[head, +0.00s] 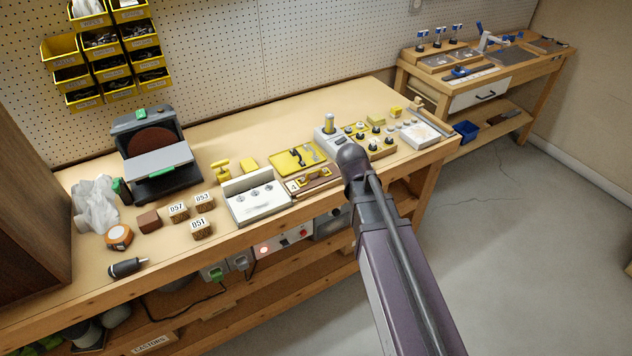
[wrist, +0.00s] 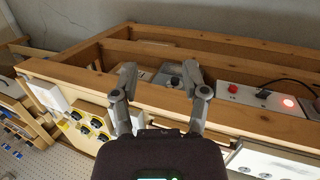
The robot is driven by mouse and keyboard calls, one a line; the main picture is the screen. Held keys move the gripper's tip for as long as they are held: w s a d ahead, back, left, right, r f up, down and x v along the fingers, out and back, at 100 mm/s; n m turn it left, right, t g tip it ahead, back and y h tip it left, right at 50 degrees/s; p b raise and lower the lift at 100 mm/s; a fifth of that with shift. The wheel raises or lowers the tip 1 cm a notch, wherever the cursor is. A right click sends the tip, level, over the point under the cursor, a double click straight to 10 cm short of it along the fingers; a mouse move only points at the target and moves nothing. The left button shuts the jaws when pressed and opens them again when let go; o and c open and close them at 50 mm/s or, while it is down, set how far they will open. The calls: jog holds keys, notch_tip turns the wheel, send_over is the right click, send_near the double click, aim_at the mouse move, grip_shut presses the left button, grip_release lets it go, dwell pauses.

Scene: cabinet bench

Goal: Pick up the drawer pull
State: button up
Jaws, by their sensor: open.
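In the head view, a yellow, handle-shaped piece (head: 316,178), which looks like the drawer pull, lies on a brown board near the front edge of the wooden bench (head: 390,97). It is just left of my arm's end. I cannot clearly make it out in the wrist view, where my gripper's body covers the lower middle. My gripper (wrist: 159,78) shows in the wrist view with its two grey fingers spread apart and nothing between them. It is above the bench's front edge. In the head view my own arm hides it.
A white tray with knobs (head: 236,213) stands left of the yellow piece, and a yellow tray (head: 284,164) lies behind it. A grey-and-yellow fixture with black knobs (head: 378,147) is to the right. A control panel with a red button (wrist: 232,88) sits below the bench edge.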

jog(key=w+a+f+n+t+h+b, duration=0.35)
jog(key=w+a+n+b, duration=0.35)
jog(key=a, duration=0.4)
jog(key=n+t+h+b, duration=0.3)
jog(key=n+t+b, duration=0.1)
jog(key=n, duration=0.5)
send_near(302, 178)
jog(key=shift+w+d+r, duration=0.35)
jog(key=shift+d+r, duration=0.3)
jog(key=shift+r, duration=0.05)
jog(key=shift+a+r, duration=0.15)
jog(key=shift+a, duration=0.05)
jog(key=shift+d, duration=0.1)
jog(key=b+x, duration=0.3)
jog(key=x, duration=0.4)
jog(key=shift+x, duration=0.8)
